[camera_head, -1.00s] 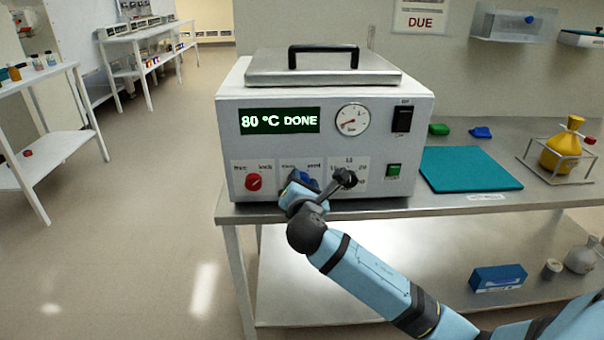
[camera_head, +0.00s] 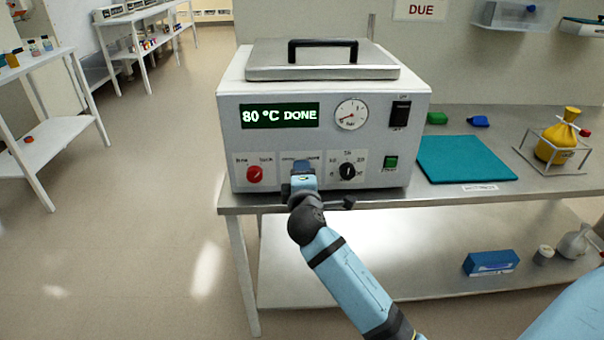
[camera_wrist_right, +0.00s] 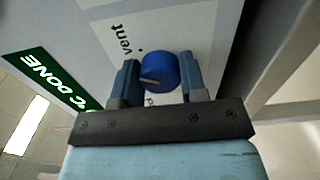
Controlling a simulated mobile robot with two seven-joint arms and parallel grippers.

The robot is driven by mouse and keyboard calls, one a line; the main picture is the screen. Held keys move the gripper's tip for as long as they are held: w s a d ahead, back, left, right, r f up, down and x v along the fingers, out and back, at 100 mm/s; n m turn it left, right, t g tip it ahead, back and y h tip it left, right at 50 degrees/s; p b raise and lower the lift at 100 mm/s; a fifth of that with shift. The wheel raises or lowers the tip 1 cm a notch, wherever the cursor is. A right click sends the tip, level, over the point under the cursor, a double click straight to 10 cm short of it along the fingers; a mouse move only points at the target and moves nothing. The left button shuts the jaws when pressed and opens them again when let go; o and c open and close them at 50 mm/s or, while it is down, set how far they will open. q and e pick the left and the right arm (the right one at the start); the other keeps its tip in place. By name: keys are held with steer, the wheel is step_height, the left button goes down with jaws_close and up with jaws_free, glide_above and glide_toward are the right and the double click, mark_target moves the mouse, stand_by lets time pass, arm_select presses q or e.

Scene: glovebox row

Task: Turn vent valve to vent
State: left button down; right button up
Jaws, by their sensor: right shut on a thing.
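The white oven (camera_head: 232,150) with the screen reading "80 °C DONE" stands on a steel bench. The vent valve is a blue knob (camera_wrist_right: 158,68) low on its front, in front of a pale label with the printed word "vent" (camera_wrist_right: 124,40). A short pale line shows on the knob's face. My right gripper (camera_head: 303,172) is at the knob and hides it in the head view. In the right wrist view my right gripper (camera_wrist_right: 160,82) has one finger on each side of the knob, shut on it. My left gripper is not in view.
A red knob (camera_head: 255,174) sits left of my gripper and a black dial (camera_head: 348,171) close to its right. A green switch (camera_head: 391,162) is farther right. A teal mat (camera_head: 464,160) and a yellow flask (camera_head: 557,140) in a wire stand are on the bench.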

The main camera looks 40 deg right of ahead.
steer(key=shift+f+m, duration=0.1)
steer(key=shift+m, duration=1.6)
steer(key=o, duration=0.9)
steer(key=shift+o, duration=0.2)
